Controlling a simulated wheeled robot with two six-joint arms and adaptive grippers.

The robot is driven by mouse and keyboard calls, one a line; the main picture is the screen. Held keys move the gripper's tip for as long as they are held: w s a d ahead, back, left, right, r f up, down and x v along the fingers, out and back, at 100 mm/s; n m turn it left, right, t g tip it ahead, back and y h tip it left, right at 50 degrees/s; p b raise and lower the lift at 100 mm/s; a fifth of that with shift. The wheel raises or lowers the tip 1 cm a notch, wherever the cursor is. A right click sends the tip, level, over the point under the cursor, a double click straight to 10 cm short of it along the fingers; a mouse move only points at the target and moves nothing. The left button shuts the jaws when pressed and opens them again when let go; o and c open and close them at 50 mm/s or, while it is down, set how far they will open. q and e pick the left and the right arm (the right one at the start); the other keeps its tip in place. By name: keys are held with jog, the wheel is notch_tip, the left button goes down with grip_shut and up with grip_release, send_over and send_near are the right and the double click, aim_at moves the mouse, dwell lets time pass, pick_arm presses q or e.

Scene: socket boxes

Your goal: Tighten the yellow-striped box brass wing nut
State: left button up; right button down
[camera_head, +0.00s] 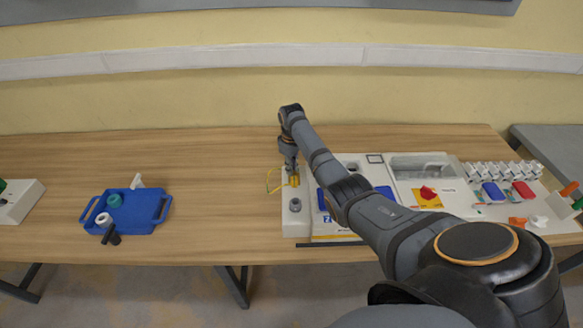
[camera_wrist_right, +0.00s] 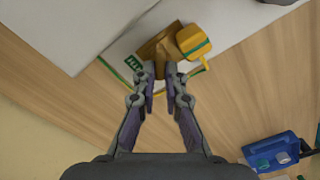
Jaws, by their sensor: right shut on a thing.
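My right gripper (camera_head: 292,172) points down at the box's left end. In the right wrist view, my right gripper (camera_wrist_right: 164,78) is shut on the brass wing nut (camera_wrist_right: 158,48). The fingertips cover part of the nut, and its thread is hidden. In the head view the nut is too small and covered to make out clearly. My left gripper is in neither view.
A yellow part with a green band (camera_wrist_right: 194,42) sits right beside the nut, close to the fingers. A thin yellow-green wire (camera_head: 269,180) loops left of the box. A blue tray (camera_head: 150,211) with small parts stands further left, with bare tabletop between.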

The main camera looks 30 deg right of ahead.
jog(key=shift+r, duration=0.1)
jog(key=shift+r+m+p, duration=0.1)
jog(key=shift+m+p, duration=0.55)
jog(key=shift+m, duration=0.05)
jog(key=m, duration=0.1)
jog(key=m+p, duration=0.1)
jog(key=shift+d+m, duration=0.2)
jog(key=shift+m, duration=0.1)
jog(key=m+p, duration=0.2)
jog(key=m, duration=0.1)
jog(key=shift+d, duration=0.15)
jog(key=shift+d+m+p, duration=0.1)
jog(key=shift+m+p, duration=0.35)
jog(key=shift+m, duration=1.15)
jog(key=c, duration=1.4)
grip_release()
notch_tip(320, 180, up, 12)
jog(key=shift+f, duration=0.1)
